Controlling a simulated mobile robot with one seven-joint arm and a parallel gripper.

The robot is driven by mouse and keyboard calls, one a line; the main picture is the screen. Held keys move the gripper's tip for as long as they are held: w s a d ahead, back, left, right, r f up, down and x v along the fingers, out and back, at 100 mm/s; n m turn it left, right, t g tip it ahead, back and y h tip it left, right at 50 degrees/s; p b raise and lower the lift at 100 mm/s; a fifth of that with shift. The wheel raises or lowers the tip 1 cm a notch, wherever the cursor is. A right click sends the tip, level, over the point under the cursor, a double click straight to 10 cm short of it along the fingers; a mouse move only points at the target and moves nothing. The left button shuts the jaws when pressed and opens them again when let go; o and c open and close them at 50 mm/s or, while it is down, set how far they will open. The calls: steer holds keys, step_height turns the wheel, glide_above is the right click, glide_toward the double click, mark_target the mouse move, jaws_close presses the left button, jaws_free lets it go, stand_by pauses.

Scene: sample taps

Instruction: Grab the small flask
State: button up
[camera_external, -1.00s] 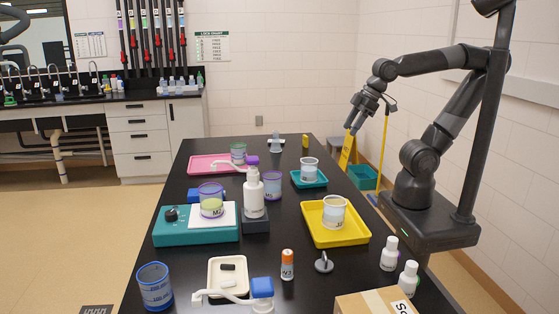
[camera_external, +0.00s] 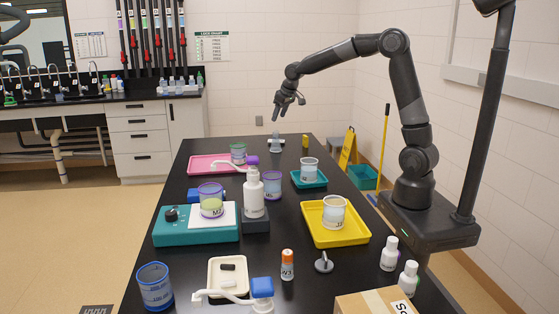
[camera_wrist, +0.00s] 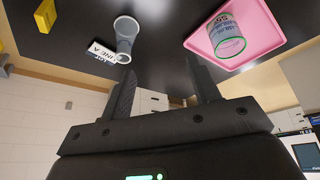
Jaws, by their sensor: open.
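A small grey flask-like vessel (camera_wrist: 126,32) stands on the black table in the wrist view, beside a white label card (camera_wrist: 91,52). In the external view a small grey item (camera_external: 275,143) at the table's far end appears to be the same vessel. My gripper (camera_external: 277,117) is above that far end, pointing down, apart from the vessel. In the wrist view my gripper (camera_wrist: 160,66) is open with nothing between its fingers. The vessel is just beyond the left fingertip, which slightly overlaps the card and vessel area.
A pink tray (camera_external: 197,170) with a green-rimmed beaker (camera_wrist: 226,36) is beside the vessel. A yellow item (camera_external: 305,141) stands on its other side. A teal tray (camera_external: 301,184), white bottle (camera_external: 254,198) and yellow tray (camera_external: 351,238) with a beaker are nearer the camera.

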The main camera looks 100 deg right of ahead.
steer(key=m, duration=0.2)
glide_toward(275, 135)
steer(key=d, duration=0.2)
steer(key=x, duration=1)
steer(key=shift+f, duration=0.45)
steer(key=shift+c, duration=0.3)
steer(key=shift+s, duration=0.1)
steer(key=c, duration=1.1)
steer(key=shift+o, duration=0.2)
steer(key=shift+r, duration=0.1)
